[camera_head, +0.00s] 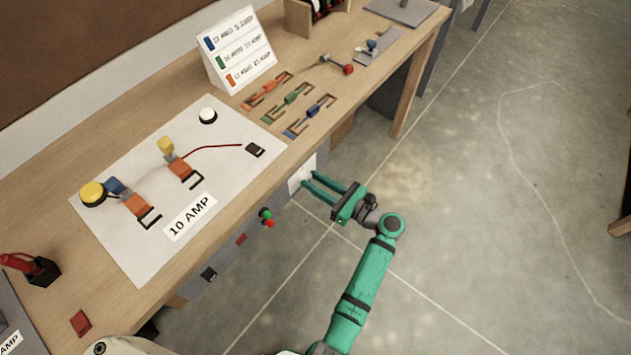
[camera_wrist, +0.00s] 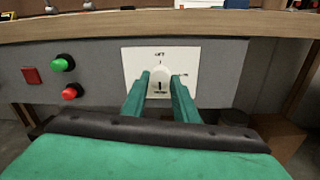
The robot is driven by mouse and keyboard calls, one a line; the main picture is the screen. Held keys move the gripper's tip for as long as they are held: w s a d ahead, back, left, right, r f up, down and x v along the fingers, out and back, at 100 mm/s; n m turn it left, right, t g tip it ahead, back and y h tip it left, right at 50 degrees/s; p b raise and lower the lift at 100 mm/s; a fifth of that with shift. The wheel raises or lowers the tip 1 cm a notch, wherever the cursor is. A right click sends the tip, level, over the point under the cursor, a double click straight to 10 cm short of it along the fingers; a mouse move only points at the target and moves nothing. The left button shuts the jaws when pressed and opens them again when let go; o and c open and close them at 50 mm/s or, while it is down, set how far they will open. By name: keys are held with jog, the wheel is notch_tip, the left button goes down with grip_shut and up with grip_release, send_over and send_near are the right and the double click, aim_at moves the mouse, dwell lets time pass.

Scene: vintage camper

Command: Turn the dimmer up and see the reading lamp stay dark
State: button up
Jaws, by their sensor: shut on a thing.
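The dimmer is a round white knob (camera_wrist: 160,84) on a white square plate (camera_wrist: 205,60) on the grey front panel under the bench top. The knob has a dark mark pointing down, and small lettering on the plate is too small to read surely. My gripper (camera_head: 307,182) is shut on the knob, one green finger on each side. In the head view, the plate (camera_head: 301,172) is partly behind the fingers. A white dome (camera_head: 207,115) and a yellow dome (camera_head: 93,193) sit on the white board; I cannot tell which, if either, is the reading lamp. The white dome shows no clear glow.
Green and red buttons (camera_wrist: 66,77) and a red square (camera_wrist: 32,75) are left of the plate. The bench top (camera_head: 345,105) overhangs the panel. A "10 AMP" label (camera_head: 189,217), coloured connectors and a sign (camera_head: 240,55) stand on the bench.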

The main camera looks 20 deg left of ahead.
jog(key=shift+f+m, duration=0.1)
jog(key=shift+m, duration=0.2)
jog(key=o, duration=1.1)
jog(key=shift+a, duration=0.1)
jog(key=shift+c, duration=0.2)
jog(key=shift+s+d, duration=0.15)
jog(key=shift+d, duration=0.5)
jog(key=v, duration=0.9)
jog(key=shift+d, duration=0.3)
jog(key=shift+s, duration=0.15)
